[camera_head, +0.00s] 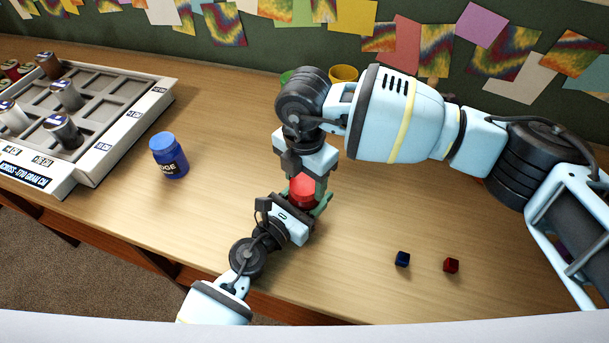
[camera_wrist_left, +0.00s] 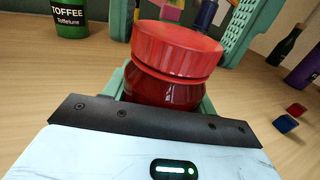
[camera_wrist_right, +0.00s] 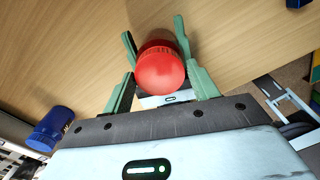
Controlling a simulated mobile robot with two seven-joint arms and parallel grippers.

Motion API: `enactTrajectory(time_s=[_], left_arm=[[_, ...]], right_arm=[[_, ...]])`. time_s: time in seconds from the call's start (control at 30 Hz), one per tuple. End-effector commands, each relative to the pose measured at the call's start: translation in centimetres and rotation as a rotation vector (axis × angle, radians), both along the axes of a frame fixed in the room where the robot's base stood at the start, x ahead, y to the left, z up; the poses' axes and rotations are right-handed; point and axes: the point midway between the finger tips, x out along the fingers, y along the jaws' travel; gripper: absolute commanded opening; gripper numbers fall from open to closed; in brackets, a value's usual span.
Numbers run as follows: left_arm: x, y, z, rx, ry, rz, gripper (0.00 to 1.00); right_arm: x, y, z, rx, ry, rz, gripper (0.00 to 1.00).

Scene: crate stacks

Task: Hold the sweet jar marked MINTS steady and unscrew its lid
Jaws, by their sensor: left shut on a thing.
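The red jar with a red lid (camera_wrist_left: 178,48) stands upright on the table; no MINTS lettering shows from these sides. The lid also shows in the head view (camera_head: 302,190) and from above in the right wrist view (camera_wrist_right: 160,70). My left gripper (camera_wrist_left: 166,92) is shut on the jar's body below the lid, coming from the front. My right gripper (camera_wrist_right: 160,84) points down over the jar. Its fingers are spread wide, one on each side of the lid, with gaps visible between them and the lid. My right arm hides part of the jar in the head view.
A blue jar (camera_head: 169,156) stands to the left, near a grey compartment tray (camera_head: 128,119) with several jars. A green TOFFEE jar (camera_wrist_left: 80,20) and a yellow jar (camera_head: 343,74) stand behind. A blue cube (camera_head: 402,259) and a red cube (camera_head: 451,265) lie front right. Table between is clear.

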Motion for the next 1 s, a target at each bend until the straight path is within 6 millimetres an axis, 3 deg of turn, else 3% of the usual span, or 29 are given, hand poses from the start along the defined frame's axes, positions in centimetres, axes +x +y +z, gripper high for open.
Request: enactTrajectory(time_s=[0.03, 0.23, 0.43, 1.0], left_arm=[[-0.01, 0.01, -0.04, 0.001, 0.001, 0.000, 0.00], [0.00, 0.01, -0.04, 0.001, 0.001, 0.000, 0.00], [0.00, 0.02, -0.05, 0.001, 0.001, 0.000, 0.00], [0.01, 0.03, -0.05, 0.001, 0.001, 0.001, 0.00]], right_arm=[[0.00, 0.01, 0.01, 0.000, 0.000, 0.000, 0.52], [-0.01, 0.01, 0.03, 0.000, 0.000, 0.000, 0.28], [0.00, 0.00, 0.05, 0.000, 0.000, 0.074, 0.27], [0.03, 0.02, 0.12, 0.000, -0.001, 0.971, 0.27]])
